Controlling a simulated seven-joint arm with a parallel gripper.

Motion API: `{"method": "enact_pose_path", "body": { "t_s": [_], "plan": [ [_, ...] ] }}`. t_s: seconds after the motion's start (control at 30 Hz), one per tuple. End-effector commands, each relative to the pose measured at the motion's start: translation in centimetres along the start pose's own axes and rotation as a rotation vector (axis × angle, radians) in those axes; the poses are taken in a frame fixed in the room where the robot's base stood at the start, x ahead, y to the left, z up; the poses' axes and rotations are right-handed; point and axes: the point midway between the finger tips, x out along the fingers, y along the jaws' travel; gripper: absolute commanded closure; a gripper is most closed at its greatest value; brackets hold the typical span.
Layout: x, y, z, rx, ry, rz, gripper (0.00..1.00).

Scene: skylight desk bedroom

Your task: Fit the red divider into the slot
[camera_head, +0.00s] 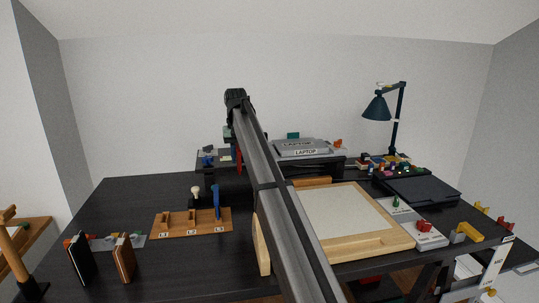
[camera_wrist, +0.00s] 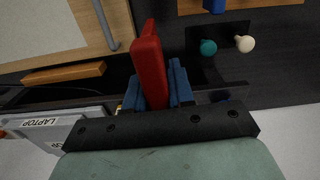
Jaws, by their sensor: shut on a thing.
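A brown wooden board (camera_head: 180,229) with labels L1, L2 and L3 lies on the dark desk, left of my arm. A blue divider (camera_head: 216,203) stands upright on it near L3; small wooden pieces stand near L1 and L2. My gripper (camera_wrist: 155,84) is shut on the red divider (camera_wrist: 150,62), which sticks out beyond the blue fingers in the wrist view. In the head view a strip of red (camera_head: 239,165) shows beside my arm, behind the board; my fingers are mostly hidden there. The board's edge (camera_wrist: 262,5) shows at the top of the wrist view, apart from the divider.
A cream-topped knob (camera_head: 195,191) stands behind the board, with a teal knob (camera_wrist: 208,47) beside it. A wood-framed panel (camera_head: 345,214) lies right of my arm. A grey laptop box (camera_head: 300,147) is at the back. Dark and brown upright pieces (camera_head: 124,258) stand front left.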

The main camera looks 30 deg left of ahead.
Motion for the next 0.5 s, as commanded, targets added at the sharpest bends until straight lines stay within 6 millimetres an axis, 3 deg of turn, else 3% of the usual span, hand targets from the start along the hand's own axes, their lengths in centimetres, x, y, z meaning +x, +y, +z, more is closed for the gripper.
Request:
{"method": "enact_pose_path", "body": {
  "t_s": [0.03, 0.23, 0.4, 0.5],
  "plan": [
    [0.0, -2.3, 0.5, -0.019, 0.000, 0.000, 1.00],
    [0.4, -9.8, 3.0, -0.052, 0.000, 0.000, 1.00],
    [1.5, -14.4, 5.6, -0.028, -0.001, 0.000, 1.00],
    [2.2, -16.1, 7.0, 0.000, -0.001, 0.000, 1.00]
  ]
}}
